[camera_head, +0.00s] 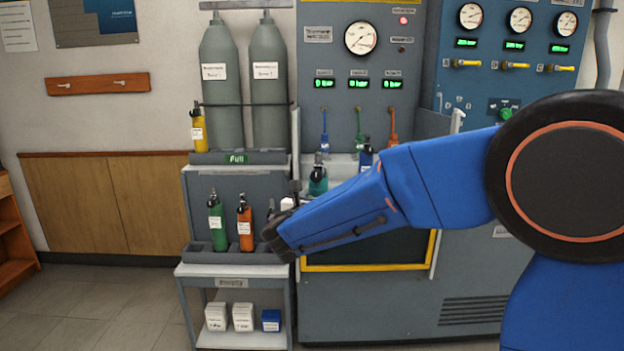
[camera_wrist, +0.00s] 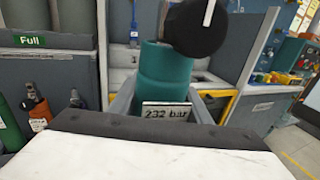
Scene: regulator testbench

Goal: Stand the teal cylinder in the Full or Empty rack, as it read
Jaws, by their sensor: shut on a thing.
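The teal cylinder (camera_wrist: 163,80) stands between the two fingers of my gripper (camera_wrist: 167,100) in the wrist view, and the gripper is shut on it. A tag reading "232 bar" (camera_wrist: 167,115) shows below its body. In the head view the upper part of the teal cylinder (camera_head: 318,182) shows above my arm, in front of the test bench. The Empty rack (camera_head: 200,256) is the lower tray, with green and orange cylinders.
Two tall grey tanks (camera_head: 222,85) stand behind the Full rack. A blue cylinder (camera_head: 366,155) stands at the bench, right of the teal one. The Full rack shows free room right of the yellow cylinder (camera_head: 198,128). White and blue boxes sit on the cart's bottom shelf (camera_head: 245,340).

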